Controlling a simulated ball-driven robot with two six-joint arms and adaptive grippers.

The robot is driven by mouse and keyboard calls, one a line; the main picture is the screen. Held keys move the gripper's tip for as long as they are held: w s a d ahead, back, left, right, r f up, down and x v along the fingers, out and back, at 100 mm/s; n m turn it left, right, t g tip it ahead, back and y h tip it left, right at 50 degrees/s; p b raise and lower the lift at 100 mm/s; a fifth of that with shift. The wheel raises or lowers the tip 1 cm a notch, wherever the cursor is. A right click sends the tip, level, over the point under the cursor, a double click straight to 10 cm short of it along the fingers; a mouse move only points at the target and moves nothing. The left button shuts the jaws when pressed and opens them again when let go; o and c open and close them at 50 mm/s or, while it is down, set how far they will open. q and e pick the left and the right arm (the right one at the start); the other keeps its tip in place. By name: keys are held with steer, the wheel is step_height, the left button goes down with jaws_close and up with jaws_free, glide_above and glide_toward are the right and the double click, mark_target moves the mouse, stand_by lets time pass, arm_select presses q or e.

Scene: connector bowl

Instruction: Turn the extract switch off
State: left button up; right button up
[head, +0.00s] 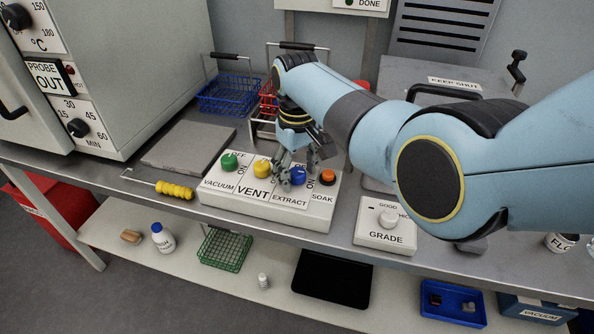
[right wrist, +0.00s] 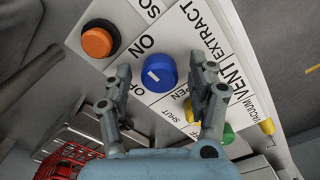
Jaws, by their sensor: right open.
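The extract switch is a blue knob (head: 298,176) on a white sloped switch panel (head: 265,212), above the word EXTRACT. It also shows in the right wrist view (right wrist: 160,72), with a short white mark on its face, between an ON label and a partly hidden OFF label. I cannot tell surely which label the mark points to. My right gripper (right wrist: 166,72) is open, one finger on each side of the blue knob; contact is not clear. In the head view the right gripper (head: 296,168) reaches down over the panel. My left gripper is not in view.
On the same panel are a green knob (head: 229,161), a yellow knob (head: 262,168) and an orange button (head: 328,177). A GRADE box (head: 386,232) stands to the right. A yellow-handled tool (head: 174,190) lies to the left. Blue (head: 228,95) and red wire baskets stand behind.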

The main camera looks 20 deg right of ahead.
steer(key=shift+c, duration=0.2)
steer(key=c, duration=1.1)
steer(key=shift+n, duration=0.3)
steer(key=n+p, duration=0.2)
steer(key=shift+r+n, duration=0.15)
steer(key=shift+n, duration=0.15)
steer(key=n+p, duration=0.1)
steer(key=n, duration=0.3)
steer(key=shift+n+p, duration=0.3)
steer(key=shift+p, duration=0.05)
steer(key=n+p, duration=0.1)
steer(key=n, duration=0.9)
steer(key=shift+p, duration=0.3)
